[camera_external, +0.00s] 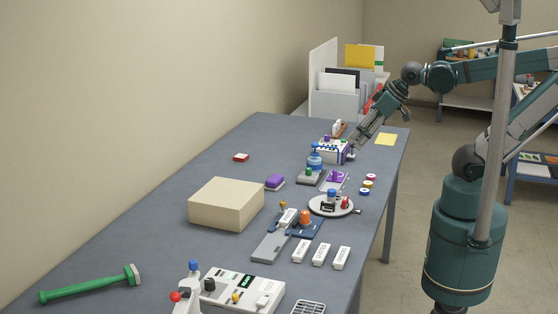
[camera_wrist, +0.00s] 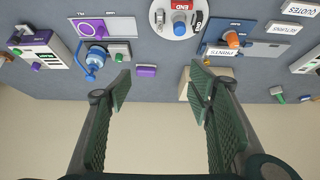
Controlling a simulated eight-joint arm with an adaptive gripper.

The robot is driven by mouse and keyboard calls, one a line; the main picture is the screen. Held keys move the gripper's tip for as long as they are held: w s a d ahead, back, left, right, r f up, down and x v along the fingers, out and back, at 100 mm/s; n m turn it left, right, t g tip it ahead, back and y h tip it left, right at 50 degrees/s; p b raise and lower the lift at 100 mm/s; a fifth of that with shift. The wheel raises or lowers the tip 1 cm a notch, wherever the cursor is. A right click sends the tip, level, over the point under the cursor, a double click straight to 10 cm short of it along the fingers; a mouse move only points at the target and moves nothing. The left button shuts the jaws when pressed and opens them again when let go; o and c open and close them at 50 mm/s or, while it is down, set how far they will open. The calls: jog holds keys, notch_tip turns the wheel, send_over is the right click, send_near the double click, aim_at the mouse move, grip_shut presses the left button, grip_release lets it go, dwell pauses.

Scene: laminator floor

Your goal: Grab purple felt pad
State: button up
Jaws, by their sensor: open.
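A purple pad (camera_external: 275,181) with a pale underside lies on the grey table, just right of the beige box. It also shows in the wrist view as a small purple block (camera_wrist: 146,70), between and beyond my fingertips. My gripper (camera_wrist: 160,74) is open and empty, with its two green-padded fingers spread apart. In the external view my gripper (camera_external: 352,150) is at the table's far right, beside a white box with purple and blue parts, well away from the pad. No finger touches the pad.
The beige box (camera_external: 225,204) stands beside the pad. A blue bottle (camera_external: 315,160), a grey block (camera_external: 308,177) and a board with a purple ring (camera_external: 335,180) lie between pad and gripper. A round white tray (camera_external: 331,206) is nearer. The table's left side is mostly clear.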

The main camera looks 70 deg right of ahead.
jog(key=shift+w, duration=0.1)
dwell(0.3)
jog(key=n+g+h+p, duration=0.2)
jog(key=n+g+p, duration=0.5)
jog(key=n, duration=1)
send_over(274, 178)
jog(key=f, duration=1.5)
jog(key=shift+s+a+f, duration=0.2)
jog(key=shift+a+f, duration=0.05)
jog(key=shift+a, duration=0.15)
jog(key=shift+w+f, duration=0.2)
jog(key=shift+f, duration=0.4)
jog(key=shift+d+f+b, duration=0.25)
jog(key=shift+f+b, duration=0.05)
jog(key=shift+f, duration=0.95)
